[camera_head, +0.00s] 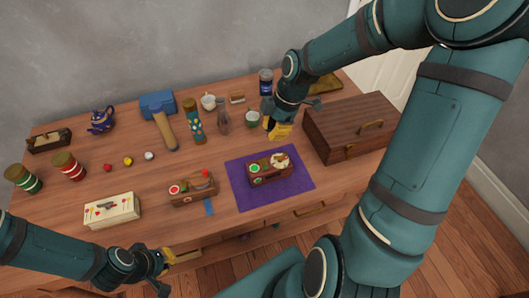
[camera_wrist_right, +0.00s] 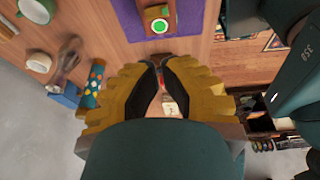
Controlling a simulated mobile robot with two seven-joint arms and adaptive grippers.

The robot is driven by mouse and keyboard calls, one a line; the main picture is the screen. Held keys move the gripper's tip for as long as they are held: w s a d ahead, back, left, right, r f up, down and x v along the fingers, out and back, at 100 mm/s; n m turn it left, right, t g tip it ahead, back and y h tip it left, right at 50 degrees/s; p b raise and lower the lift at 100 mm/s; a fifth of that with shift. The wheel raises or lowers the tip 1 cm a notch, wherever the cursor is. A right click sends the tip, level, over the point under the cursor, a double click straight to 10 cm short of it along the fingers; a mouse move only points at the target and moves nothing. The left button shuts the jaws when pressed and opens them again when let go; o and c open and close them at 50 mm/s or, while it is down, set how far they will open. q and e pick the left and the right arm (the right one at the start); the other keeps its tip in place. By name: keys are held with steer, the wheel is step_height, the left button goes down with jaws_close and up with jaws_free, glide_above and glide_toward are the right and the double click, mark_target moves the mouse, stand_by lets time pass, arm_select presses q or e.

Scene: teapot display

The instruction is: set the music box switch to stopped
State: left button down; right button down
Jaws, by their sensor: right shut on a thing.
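A small brown box (camera_head: 270,170) with a green disc, a red spot and a pale gold shape on top sits on a purple mat (camera_head: 240,192). Part of it, with the green disc, shows at the top of the right wrist view (camera_wrist_right: 158,18). A similar brown box (camera_head: 192,190) with a red disc stands left of the mat. I cannot tell which part is the switch. My right gripper (camera_head: 280,128) is beyond the mat, apart from the box, its fingers shut on a small, partly hidden reddish thing (camera_wrist_right: 161,84). My left gripper (camera_head: 182,256) is at the front edge; its jaw state is unclear.
A large dark wooden chest (camera_head: 350,127) stands right of the mat. A cream box (camera_head: 112,210) is at the front left. Small balls lie mid-left.

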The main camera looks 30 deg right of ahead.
steer(key=b, duration=0.4)
glide_toward(259, 166)
steer(key=x, duration=0.5)
steer(key=shift+s+a+f, duration=0.1)
steer(key=shift+a+f, duration=0.1)
steer(key=shift+a, duration=0.05)
steer(key=shift+f, duration=0.6)
